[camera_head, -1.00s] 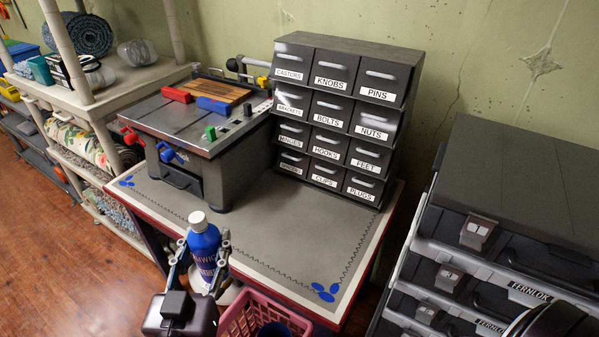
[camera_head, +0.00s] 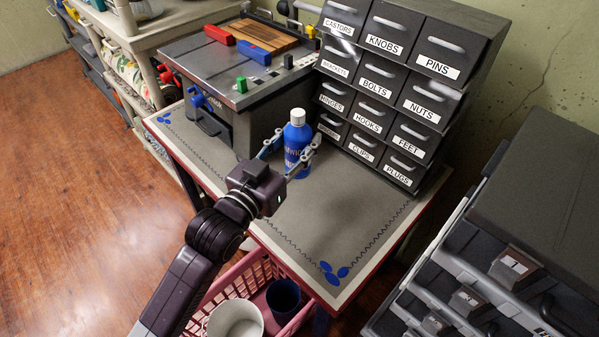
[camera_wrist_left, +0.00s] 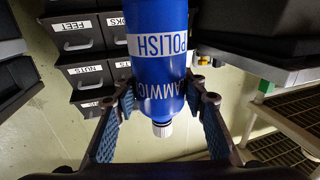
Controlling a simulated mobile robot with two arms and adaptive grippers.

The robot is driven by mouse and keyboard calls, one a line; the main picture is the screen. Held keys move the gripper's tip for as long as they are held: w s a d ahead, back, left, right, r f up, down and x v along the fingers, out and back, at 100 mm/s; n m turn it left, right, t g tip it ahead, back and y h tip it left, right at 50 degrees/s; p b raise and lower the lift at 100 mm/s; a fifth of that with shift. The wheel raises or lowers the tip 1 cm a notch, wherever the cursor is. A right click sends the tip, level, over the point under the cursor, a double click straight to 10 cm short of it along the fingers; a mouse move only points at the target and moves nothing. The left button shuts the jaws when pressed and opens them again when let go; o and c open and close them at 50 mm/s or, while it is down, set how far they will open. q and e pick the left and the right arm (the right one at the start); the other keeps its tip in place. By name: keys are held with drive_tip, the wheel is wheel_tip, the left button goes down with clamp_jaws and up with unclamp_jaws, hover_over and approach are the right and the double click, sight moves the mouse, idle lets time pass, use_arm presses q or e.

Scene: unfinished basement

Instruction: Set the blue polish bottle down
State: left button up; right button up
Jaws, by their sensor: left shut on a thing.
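The blue polish bottle (camera_head: 297,146) with a white cap stands upright over the grey tabletop (camera_head: 325,220), between the machine and the drawer cabinet. My left gripper (camera_head: 289,150) is shut on it, a finger on each side. In the left wrist view the bottle (camera_wrist_left: 158,60) fills the middle, its label upside down, with the finger pads of my left gripper (camera_wrist_left: 160,110) on both sides. I cannot tell whether its base touches the tabletop. My right gripper is not in view.
A grey drawer cabinet (camera_head: 402,55) stands right behind the bottle. A machine with coloured knobs (camera_head: 235,85) stands to its left. The front of the tabletop is clear. A pink basket (camera_head: 222,290) with a white container and a dark blue cup sits below the front edge.

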use_arm(q)
wheel_tip(320, 180, down, 8)
drive_tip(key=shift+f+b, duration=0.45)
drive_tip(key=shift+f, duration=2.15)
drive_tip(key=shift+f, duration=0.15)
drive_tip(key=o, duration=1.3)
drive_tip(key=shift+o, duration=0.6)
drive_tip(key=v, duration=1.2)
drive_tip(key=shift+b, duration=0.35)
